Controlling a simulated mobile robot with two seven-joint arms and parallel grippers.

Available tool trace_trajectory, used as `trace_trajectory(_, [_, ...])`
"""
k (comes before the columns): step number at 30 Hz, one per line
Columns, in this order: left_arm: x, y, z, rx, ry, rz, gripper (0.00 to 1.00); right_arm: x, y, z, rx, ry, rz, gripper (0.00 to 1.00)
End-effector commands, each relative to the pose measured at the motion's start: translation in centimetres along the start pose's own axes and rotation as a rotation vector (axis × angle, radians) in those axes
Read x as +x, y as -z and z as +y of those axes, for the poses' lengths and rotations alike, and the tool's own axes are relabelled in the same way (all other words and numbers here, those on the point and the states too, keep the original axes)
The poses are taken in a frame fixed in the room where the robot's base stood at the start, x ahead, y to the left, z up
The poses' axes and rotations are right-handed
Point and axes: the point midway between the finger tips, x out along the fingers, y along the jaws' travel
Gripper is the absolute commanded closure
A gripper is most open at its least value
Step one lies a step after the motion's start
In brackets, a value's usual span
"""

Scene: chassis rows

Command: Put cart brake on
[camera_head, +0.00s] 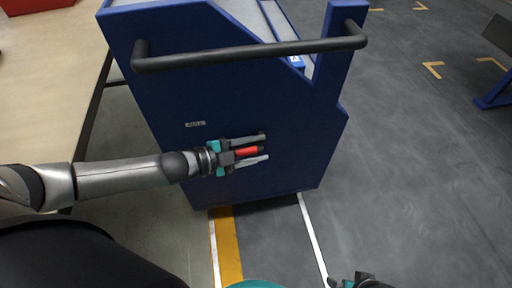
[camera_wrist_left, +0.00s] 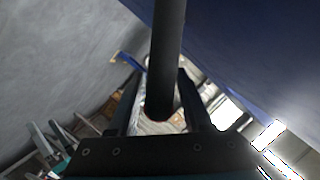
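The blue cart (camera_head: 290,120) stands in front of me with its end panel facing me. A red brake lever (camera_head: 247,151) shows at the panel, between the two fingers of my left gripper (camera_head: 250,151). The fingers are apart, one above and one below the lever. In the left wrist view a dark bar (camera_wrist_left: 166,55), which appears to be the lever, runs between the open fingers (camera_wrist_left: 160,105) with gaps on both sides. Only a tip of my right gripper (camera_head: 358,282) shows at the bottom edge; its fingers are not clear.
A black handle bar (camera_head: 250,52) runs across the cart's top, above my left gripper. A wooden table (camera_head: 50,90) with a red bin (camera_head: 35,5) is at the left. The grey floor (camera_head: 420,160) to the right is clear, with a blue object (camera_head: 495,92) at the far edge.

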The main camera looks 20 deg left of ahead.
Motion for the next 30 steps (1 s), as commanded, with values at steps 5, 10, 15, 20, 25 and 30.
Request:
trace_trajectory(5, [-0.02, 0.00, 0.02, 0.000, 0.000, 0.000, 0.72, 0.02, -0.01, -0.02, 0.000, 0.000, 0.000, 0.00])
trace_trajectory(10, [-0.03, 0.00, 0.05, 0.000, -0.001, 0.000, 0.91, 0.03, -0.02, -0.03, 0.000, 0.000, 0.000, 0.00])
trace_trajectory(15, [-0.04, -0.01, 0.09, 0.000, -0.001, 0.000, 1.00, 0.03, -0.03, -0.04, 0.000, 0.001, 0.000, 0.00])
trace_trajectory(20, [-0.04, -0.02, 0.13, -0.001, -0.002, -0.001, 1.00, 0.04, -0.04, -0.04, 0.000, 0.001, -0.001, 0.00])
trace_trajectory(25, [-0.05, -0.03, 0.18, -0.001, -0.003, -0.001, 1.00, 0.05, -0.05, -0.04, 0.000, 0.001, -0.001, 0.00])
trace_trajectory(30, [-0.06, -0.04, 0.23, -0.002, -0.004, -0.001, 1.00, 0.05, -0.06, -0.03, 0.000, 0.001, -0.001, 0.00])
